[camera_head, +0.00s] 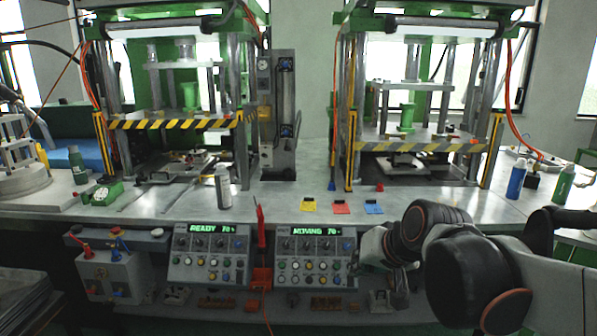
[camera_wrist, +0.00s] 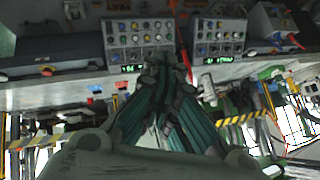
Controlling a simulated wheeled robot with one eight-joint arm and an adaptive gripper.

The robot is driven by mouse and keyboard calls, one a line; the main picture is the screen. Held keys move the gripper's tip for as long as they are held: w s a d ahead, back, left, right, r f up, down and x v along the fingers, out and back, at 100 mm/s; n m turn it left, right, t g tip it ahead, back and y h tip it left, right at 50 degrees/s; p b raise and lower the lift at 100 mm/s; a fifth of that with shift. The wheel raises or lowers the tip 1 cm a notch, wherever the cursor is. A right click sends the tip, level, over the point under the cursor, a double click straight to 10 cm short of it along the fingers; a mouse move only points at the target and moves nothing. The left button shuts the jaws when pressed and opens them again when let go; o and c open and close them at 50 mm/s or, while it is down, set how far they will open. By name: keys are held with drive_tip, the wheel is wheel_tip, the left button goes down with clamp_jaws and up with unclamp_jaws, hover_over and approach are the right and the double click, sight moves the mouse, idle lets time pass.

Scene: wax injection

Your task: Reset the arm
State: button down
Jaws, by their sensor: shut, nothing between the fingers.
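My gripper (camera_head: 372,246) is in front of the right-hand control panel (camera_head: 313,256) in the head view, near that panel's right edge. My arm comes in from the right and partly hides it. In the wrist view my gripper (camera_wrist: 178,62) has its teal fingers closed together with nothing between them. The right panel's display reads MOVING 70; the left control panel (camera_head: 208,254) reads READY 70. Both panels also show upside down at the top of the wrist view. I cannot tell whether the fingers touch a panel.
Two presses with striped guards (camera_head: 176,124) (camera_head: 416,147) stand on the grey bench (camera_head: 280,205). A spray bottle (camera_head: 222,187), yellow, red and blue cards (camera_head: 340,207), and a blue bottle (camera_head: 516,180) are on it.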

drive_tip(key=s+d+f+h, duration=0.1)
drive_tip(key=s+d+f, duration=0.1)
drive_tip(key=s, duration=0.7)
drive_tip(key=s+d+f+n+g+h, duration=0.1)
drive_tip(key=s+d+f+h, duration=0.1)
drive_tip(key=s+d, duration=0.3)
drive_tip(key=s+f, duration=0.1)
drive_tip(key=s, duration=0.3)
drive_tip(key=shift+d+n, duration=0.2)
drive_tip(key=shift+n, duration=0.1)
